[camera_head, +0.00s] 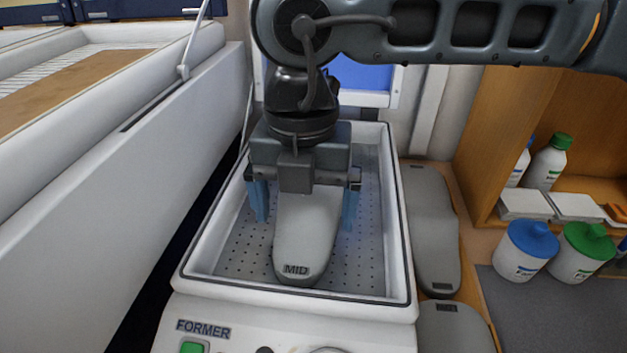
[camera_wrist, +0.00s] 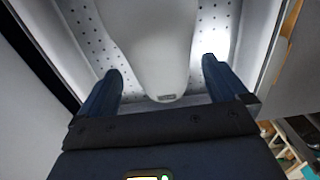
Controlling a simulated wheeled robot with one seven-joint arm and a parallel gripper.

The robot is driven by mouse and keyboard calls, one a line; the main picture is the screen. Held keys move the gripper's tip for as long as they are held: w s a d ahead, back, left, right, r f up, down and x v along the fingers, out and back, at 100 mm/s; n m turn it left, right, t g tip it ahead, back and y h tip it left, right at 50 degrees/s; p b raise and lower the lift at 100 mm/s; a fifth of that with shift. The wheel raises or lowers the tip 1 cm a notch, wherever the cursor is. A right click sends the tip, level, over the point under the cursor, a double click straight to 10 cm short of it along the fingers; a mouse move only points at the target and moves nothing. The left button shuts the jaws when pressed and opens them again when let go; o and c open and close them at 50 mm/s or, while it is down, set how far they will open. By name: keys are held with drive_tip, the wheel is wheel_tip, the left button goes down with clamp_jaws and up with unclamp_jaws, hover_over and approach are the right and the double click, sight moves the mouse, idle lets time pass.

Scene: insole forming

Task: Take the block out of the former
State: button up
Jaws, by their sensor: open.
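The block (camera_head: 300,240) is grey, shaped like a foot sole, and marked MID. It lies in the white former (camera_head: 183,283), on the perforated floor of its tray. My gripper (camera_head: 305,212) is over the block inside the former, with one blue finger on each side of it. The fingers look apart from the block, with gaps on both sides. In the wrist view the block (camera_wrist: 155,45) shows between the two open fingers (camera_wrist: 163,78). The far part of the block is hidden under my gripper in the head view.
Other grey blocks (camera_head: 432,235) lie on the bench right of the former. A wooden shelf (camera_head: 500,130) with bottles stands farther right. Blue-lidded (camera_head: 525,250) and green-lidded (camera_head: 582,253) jars stand before it. A large white machine (camera_head: 130,180) with a raised rim is close on the left.

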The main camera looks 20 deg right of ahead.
sight(304, 230)
drive_tip(key=shift+f, duration=1.7)
drive_tip(key=c, duration=1.2)
